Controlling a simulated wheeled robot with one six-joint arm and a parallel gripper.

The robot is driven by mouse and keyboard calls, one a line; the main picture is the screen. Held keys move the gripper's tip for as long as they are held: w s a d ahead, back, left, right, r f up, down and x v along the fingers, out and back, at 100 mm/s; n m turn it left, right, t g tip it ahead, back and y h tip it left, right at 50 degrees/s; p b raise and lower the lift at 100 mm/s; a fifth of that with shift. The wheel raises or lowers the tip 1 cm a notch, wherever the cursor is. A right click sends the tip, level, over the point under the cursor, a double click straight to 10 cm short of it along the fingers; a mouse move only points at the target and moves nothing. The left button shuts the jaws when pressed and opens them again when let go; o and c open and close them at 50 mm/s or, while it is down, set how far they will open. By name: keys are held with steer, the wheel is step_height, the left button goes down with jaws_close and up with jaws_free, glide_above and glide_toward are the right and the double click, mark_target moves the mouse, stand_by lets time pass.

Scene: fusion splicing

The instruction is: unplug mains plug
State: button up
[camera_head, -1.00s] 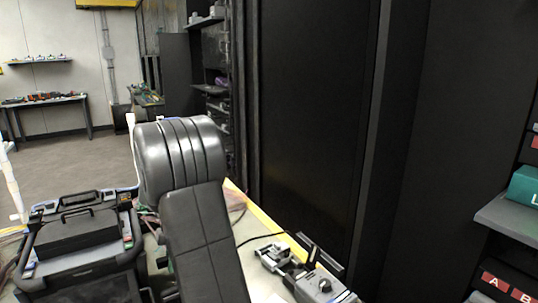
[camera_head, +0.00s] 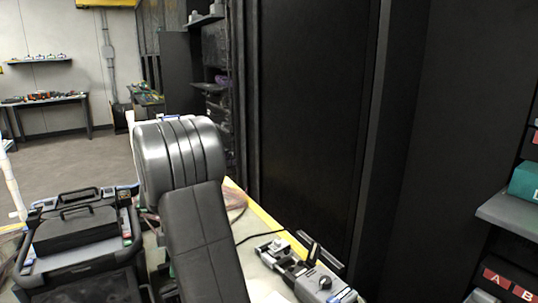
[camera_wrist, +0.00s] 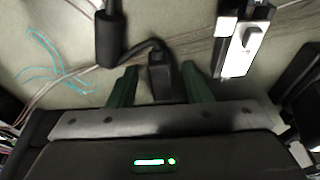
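In the wrist view, a black plug (camera_wrist: 160,75) sits between the two green fingers of my gripper (camera_wrist: 159,84). A black cable bends from its top to a black cylindrical block (camera_wrist: 109,38) at the upper left. The fingers stand on either side of the plug, with a visible gap on the left; the right finger is close to it. My gripper looks open around the plug. The plug's lower end is hidden behind the gripper body, so I cannot tell what it sits in. In the head view my arm hides the gripper and the plug.
A white and black fitting (camera_wrist: 240,52) lies right of the fingers, and thin teal fibres (camera_wrist: 50,62) lie left. In the head view, a grey device (camera_head: 318,283) stands on the bench, a black case (camera_head: 78,235) is at left, and a dark cabinet (camera_head: 310,120) rises behind.

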steer(key=p+v, duration=0.2)
steer(key=v, duration=1.1)
steer(key=shift+r, duration=0.4)
steer(key=shift+w+d, duration=0.1)
steer(key=b+x, duration=0.2)
steer(key=x, duration=1.2)
steer(key=shift+r, duration=0.45)
steer(key=shift+r+p, duration=0.1)
steer(key=shift+p, duration=0.2)
